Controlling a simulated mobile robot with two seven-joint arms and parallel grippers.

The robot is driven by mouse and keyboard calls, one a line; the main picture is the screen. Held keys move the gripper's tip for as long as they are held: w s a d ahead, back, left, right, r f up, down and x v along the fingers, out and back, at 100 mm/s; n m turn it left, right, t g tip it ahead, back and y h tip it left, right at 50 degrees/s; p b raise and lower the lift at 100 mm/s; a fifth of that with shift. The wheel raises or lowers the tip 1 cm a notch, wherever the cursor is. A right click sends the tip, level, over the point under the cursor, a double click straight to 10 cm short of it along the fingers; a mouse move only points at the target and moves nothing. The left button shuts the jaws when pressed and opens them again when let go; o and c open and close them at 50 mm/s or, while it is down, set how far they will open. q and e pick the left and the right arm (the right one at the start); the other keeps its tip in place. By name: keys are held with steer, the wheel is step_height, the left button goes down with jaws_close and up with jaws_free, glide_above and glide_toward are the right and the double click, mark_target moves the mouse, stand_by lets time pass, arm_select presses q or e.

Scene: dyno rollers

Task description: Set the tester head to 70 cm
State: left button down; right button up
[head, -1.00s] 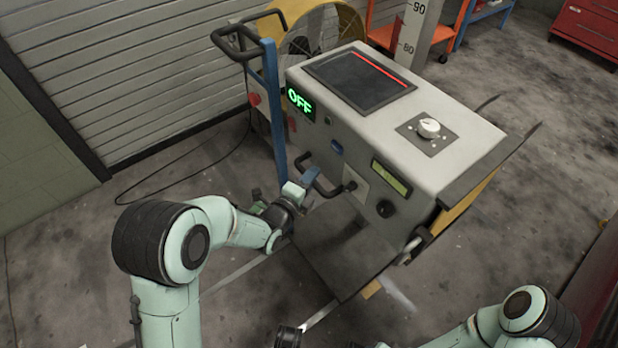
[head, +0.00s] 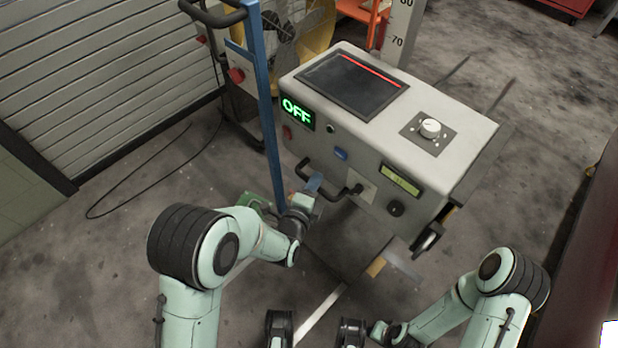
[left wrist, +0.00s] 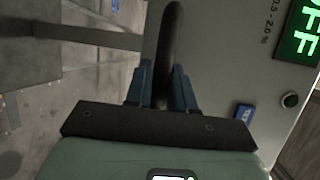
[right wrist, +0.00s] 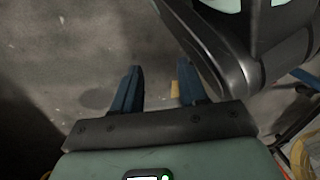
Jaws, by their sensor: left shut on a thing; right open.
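The tester head is a grey box (head: 462,118) with a dark top screen (head: 352,84), a white knob (head: 430,128) and a green OFF display (head: 298,112). A scale post (head: 402,30) stands behind it. The 70 mark shows just above the box's back edge, with a higher mark cut off at the top. My left gripper (head: 315,186) is shut on the black front handle (head: 347,194); the left wrist view shows the fingers on either side of the bar (left wrist: 168,40). My right gripper (right wrist: 158,88) is open and empty above the floor.
A blue upright (head: 266,110) with a black push handle (head: 212,18) stands left of the box. A yellow fan (head: 310,35) is behind. A cable (head: 120,175) lies on the floor at left. Red furniture (head: 585,230) borders the right. Floor right of the box is clear.

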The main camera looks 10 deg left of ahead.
arm_select(q)
steer(key=shift+f+b, duration=0.9)
steer(key=shift+f, duration=1.15)
arm_select(e)
steer(key=shift+g, duration=0.8)
steer(key=shift+s+d+f, duration=0.1)
steer(key=shift+s+f, duration=0.4)
steer(key=shift+s, duration=0.25)
steer(key=shift+s+d+f, duration=0.1)
steer(key=shift+s+f, duration=0.35)
steer(key=shift+s, duration=0.25)
steer(key=shift+s+d+f, duration=0.1)
steer(key=shift+s+f, duration=0.4)
steer(key=shift+s, duration=0.25)
arm_select(q)
steer(key=c, duration=1.1)
jaws_free()
steer(key=shift+r, duration=0.1)
steer(key=shift+o, duration=0.2)
steer(key=p+v, duration=0.4)
steer(key=v, duration=0.9)
steer(key=shift+s, duration=0.25)
arm_select(e)
steer(key=w+a+r+t, duration=0.1)
steer(key=w+r+t, duration=0.2)
steer(key=w+r, duration=0.3)
steer(key=shift+w+a+r, duration=0.15)
steer(key=shift+w+r, duration=0.05)
steer(key=shift+w, duration=1.05)
